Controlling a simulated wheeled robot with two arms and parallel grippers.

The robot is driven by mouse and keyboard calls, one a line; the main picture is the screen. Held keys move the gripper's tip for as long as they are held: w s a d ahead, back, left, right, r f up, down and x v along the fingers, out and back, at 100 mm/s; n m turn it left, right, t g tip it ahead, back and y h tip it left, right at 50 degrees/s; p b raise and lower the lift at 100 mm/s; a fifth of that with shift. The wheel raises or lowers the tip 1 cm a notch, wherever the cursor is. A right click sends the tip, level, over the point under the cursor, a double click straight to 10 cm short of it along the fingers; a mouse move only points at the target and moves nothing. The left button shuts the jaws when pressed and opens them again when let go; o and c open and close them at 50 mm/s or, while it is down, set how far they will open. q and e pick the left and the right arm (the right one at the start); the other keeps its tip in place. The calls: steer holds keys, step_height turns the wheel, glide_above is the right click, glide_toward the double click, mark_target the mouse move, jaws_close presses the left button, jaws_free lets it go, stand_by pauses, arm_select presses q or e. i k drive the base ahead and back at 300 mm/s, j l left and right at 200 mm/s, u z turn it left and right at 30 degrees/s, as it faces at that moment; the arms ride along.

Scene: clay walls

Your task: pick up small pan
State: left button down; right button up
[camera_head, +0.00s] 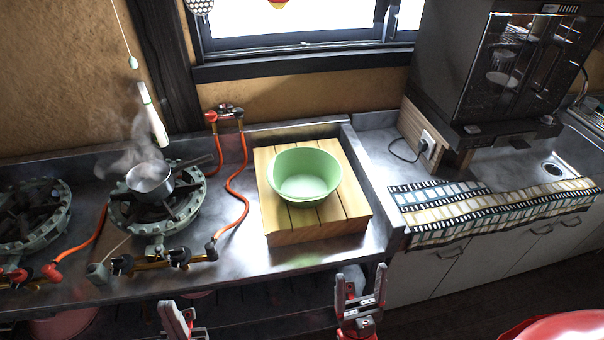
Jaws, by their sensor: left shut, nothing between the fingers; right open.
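A small metal pan (149,179) sits upright on the right gas burner (187,207), with steam around it. My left gripper (177,309) is shut and empty at the bottom of the view, in front of the counter and below the burner. My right gripper (361,281) is open and empty at the counter's front edge, to the right of the burner and in front of the wooden board. Both grippers are well apart from the pan.
A green bowl (304,190) stands on a slatted wooden board (286,225) right of the burner. An orange gas hose (240,185) runs between them. Another burner (30,216) is at the left. A patterned mat (480,207) covers the right counter's front.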

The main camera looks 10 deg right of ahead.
mark_target(162, 191)
steer(key=i+l, duration=0.15)
steer(key=i, duration=0.3)
steer(key=i+l+z, duration=0.1)
steer(key=i, duration=0.35)
steer(key=l, duration=0.1)
